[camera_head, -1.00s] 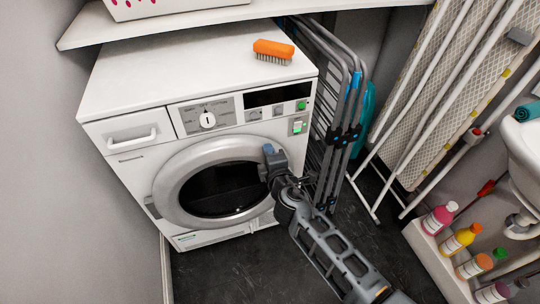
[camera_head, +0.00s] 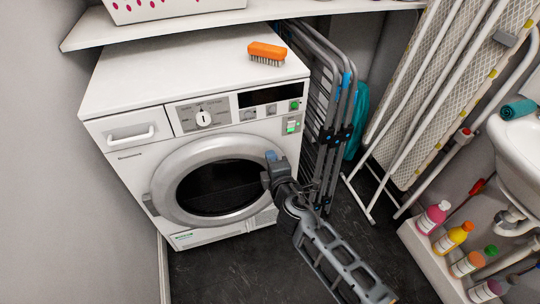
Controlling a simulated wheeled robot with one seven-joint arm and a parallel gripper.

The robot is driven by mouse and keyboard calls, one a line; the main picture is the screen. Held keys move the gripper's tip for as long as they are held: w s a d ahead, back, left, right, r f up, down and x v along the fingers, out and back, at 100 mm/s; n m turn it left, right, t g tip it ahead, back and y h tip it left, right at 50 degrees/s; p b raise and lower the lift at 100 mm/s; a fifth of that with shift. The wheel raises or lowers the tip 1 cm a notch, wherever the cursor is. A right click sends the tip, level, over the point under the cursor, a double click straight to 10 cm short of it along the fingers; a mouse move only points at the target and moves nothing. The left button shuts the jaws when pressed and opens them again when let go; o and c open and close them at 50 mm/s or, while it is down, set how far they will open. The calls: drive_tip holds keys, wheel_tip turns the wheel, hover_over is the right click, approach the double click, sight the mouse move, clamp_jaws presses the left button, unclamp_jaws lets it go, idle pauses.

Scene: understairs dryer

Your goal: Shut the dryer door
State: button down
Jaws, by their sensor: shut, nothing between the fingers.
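The white dryer (camera_head: 140,82) stands against the left wall under a shelf. Its round door (camera_head: 166,179), a grey ring with dark glass, lies over the front of the machine and looks closed or nearly closed; I cannot tell whether it is latched. My gripper (camera_head: 272,161) is shut and empty at the right edge of the door ring. It looks to be touching or very near the ring, and my arm hides part of the door's lower right edge.
An orange brush (camera_head: 267,50) lies on the dryer top. A folded drying rack (camera_head: 338,120) stands close to the right of the dryer, and an ironing board (camera_head: 430,110) leans further right. A crate of bottles (camera_head: 428,252) is at lower right. Dark floor (camera_head: 215,275) is clear in front.

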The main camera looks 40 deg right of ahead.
drive_tip(key=d+v, duration=0.1)
drive_tip(key=v, duration=0.7)
drive_tip(key=shift+s+d, duration=0.2)
drive_tip(key=shift+s, duration=0.5)
drive_tip(key=shift+r, duration=0.1)
drive_tip(key=s+a+r+m+y+p, duration=0.1)
drive_tip(key=s+a+r+m+y, duration=0.15)
drive_tip(key=s, duration=0.75)
drive_tip(key=s+a+r+m+y+p, duration=0.1)
drive_tip(key=s+a+m+y+p, duration=0.15)
drive_tip(key=s, duration=0.75)
drive_tip(key=s+a+r+m+p, duration=0.1)
drive_tip(key=s+a+r+m, duration=0.1)
drive_tip(key=s+r+m, duration=0.2)
drive_tip(key=s+a+r+m+y+p, duration=0.1)
drive_tip(key=s+r+m, duration=0.3)
drive_tip(key=s+r, duration=0.6)
wheel_tip(320, 180, up, 4)
drive_tip(key=shift+a+f+m, duration=0.15)
drive_tip(key=shift+a+m, duration=0.15)
drive_tip(key=shift+a, duration=0.2)
drive_tip(key=shift+s, duration=0.1)
